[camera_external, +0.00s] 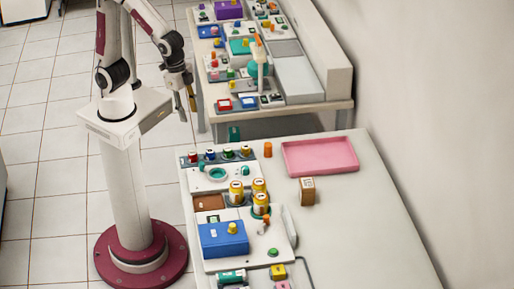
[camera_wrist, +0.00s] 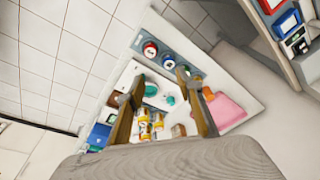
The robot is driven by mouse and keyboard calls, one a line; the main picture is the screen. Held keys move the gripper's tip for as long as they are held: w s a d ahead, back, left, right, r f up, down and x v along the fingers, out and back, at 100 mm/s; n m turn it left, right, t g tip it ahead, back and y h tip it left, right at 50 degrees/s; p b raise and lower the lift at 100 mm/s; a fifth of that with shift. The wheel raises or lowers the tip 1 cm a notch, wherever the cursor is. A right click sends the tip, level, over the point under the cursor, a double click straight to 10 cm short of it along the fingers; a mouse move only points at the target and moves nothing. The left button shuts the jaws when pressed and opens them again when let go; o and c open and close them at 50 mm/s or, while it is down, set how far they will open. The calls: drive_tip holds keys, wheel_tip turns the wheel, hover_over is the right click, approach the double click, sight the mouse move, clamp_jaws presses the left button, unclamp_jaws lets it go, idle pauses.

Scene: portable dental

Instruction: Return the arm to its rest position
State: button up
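My gripper (camera_external: 191,97) hangs at the end of my folded arm, in the air to the left of the far table in the external view. In the wrist view my gripper (camera_wrist: 160,88) points down over the floor and the near table. Its two fingers stand apart with a gap between them, and nothing is held. The near table's items show small and far below between and around the fingers.
The near table (camera_external: 385,235) holds a pink tray (camera_external: 320,156), a brown box (camera_external: 307,191), a blue box (camera_external: 223,240) and several yellow bottles (camera_external: 260,203). The far table (camera_external: 308,111) carries colourful items behind it. The tiled floor at left (camera_external: 45,150) is clear.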

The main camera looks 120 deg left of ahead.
drive_tip(key=s+d+r+t, duration=0.1)
drive_tip(key=s+r+t, duration=0.1)
drive_tip(key=s+r, duration=0.3)
drive_tip(key=s+r+t, duration=0.1)
drive_tip(key=s+r, duration=0.3)
drive_tip(key=s, duration=0.5)
drive_tip(key=shift+s+d+r+m+t+h, duration=0.3)
drive_tip(key=shift+d+r+t, duration=0.05)
drive_tip(key=shift+r+t, duration=0.05)
